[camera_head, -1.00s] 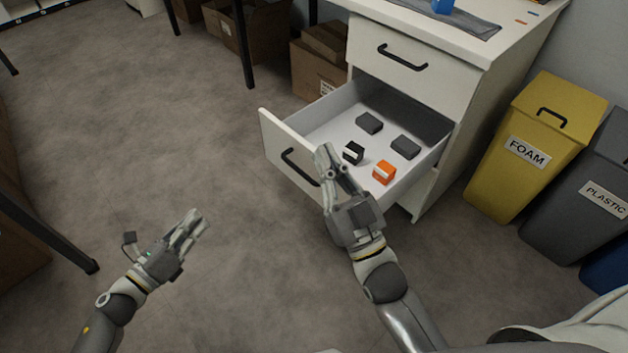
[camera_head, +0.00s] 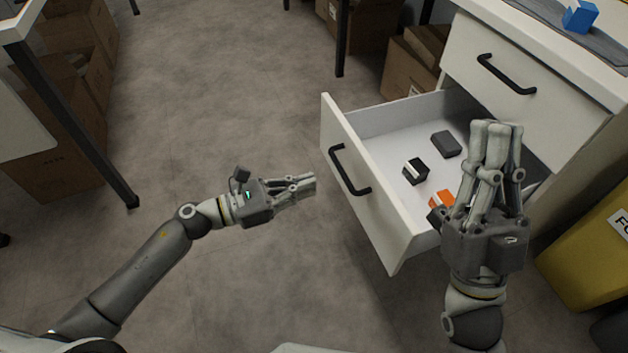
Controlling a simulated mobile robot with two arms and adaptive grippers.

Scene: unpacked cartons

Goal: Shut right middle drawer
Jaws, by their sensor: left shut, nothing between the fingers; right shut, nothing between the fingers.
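The middle drawer (camera_head: 372,205) of the white cabinet on the right stands pulled out, its white front with a black bar handle (camera_head: 349,170) facing left. Inside it lie a dark grey box (camera_head: 446,144), a black box with a white label (camera_head: 416,172) and an orange box (camera_head: 440,199). My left gripper (camera_head: 312,186) is shut and empty, just left of the drawer front in the picture and pointing at it. My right gripper (camera_head: 497,126) is shut and empty, in front of the drawer's right part, and hides some of its inside and right wall.
A closed top drawer with a black handle (camera_head: 506,74) is above. A blue block (camera_head: 579,16) sits on the cabinet top. A yellow bin (camera_head: 590,255) stands at right. Cartons (camera_head: 410,65) lie behind the drawer. The floor left of the drawer is clear.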

